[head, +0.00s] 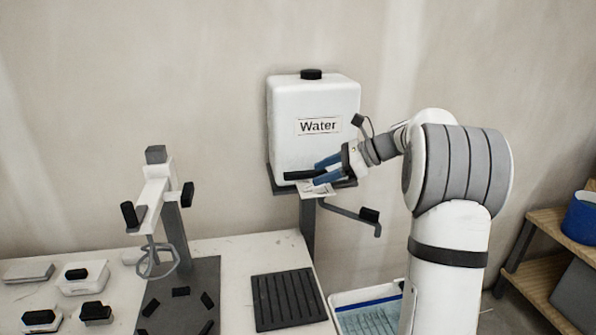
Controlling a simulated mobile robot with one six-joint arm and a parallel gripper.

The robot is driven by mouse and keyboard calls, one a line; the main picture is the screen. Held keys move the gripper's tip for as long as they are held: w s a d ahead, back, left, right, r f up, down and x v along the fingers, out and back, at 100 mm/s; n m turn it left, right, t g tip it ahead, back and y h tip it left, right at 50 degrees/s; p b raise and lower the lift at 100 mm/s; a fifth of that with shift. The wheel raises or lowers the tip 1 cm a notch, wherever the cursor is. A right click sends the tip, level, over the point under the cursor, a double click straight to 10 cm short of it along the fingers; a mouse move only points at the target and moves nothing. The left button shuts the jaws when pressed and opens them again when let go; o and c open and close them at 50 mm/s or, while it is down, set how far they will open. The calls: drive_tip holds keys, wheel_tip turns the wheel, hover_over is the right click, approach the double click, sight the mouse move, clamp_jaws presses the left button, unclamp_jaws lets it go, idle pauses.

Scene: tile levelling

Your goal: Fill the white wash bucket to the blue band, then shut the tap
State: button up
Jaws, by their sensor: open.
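The white water tank (290,125), labelled "Water", stands on a dark bracket against the wall. A black lever-like bar (299,175) lies across its lower front. My gripper (318,172) is open there, its blue fingers above and below the bar's right end; I cannot tell whether they touch it. A grey spout pipe (345,211) with a black block runs right below the tank and bends down. No stream shows at its end. The white wash bucket (337,298) is below, partly hidden by my arm and cut by the frame. A blue band (368,303) crosses its inside; the water level is unclear.
A table on the left holds a mixer stand (180,225), a black slotted mat (288,299) and several small black-and-white items. A wooden shelf (545,272) with a blue bucket (580,217) stands at the right. The wall behind is bare.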

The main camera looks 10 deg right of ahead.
sight(298, 173)
drive_tip(key=shift+w+d+r+m+t+y, duration=0.15)
drive_tip(key=shift+w+d+m+y, duration=0.15)
drive_tip(key=shift+w+d, duration=0.25)
drive_tip(key=shift+w+d+r+m+t+y, duration=0.15)
drive_tip(key=shift+w+d+m+y, duration=0.05)
drive_tip(key=shift+w+d+m, duration=0.3)
drive_tip(key=shift+w, duration=0.25)
drive_tip(key=x, duration=0.7)
drive_tip(key=shift+w+a, duration=0.1)
drive_tip(key=shift+a, duration=0.15)
drive_tip(key=shift+c, duration=0.4)
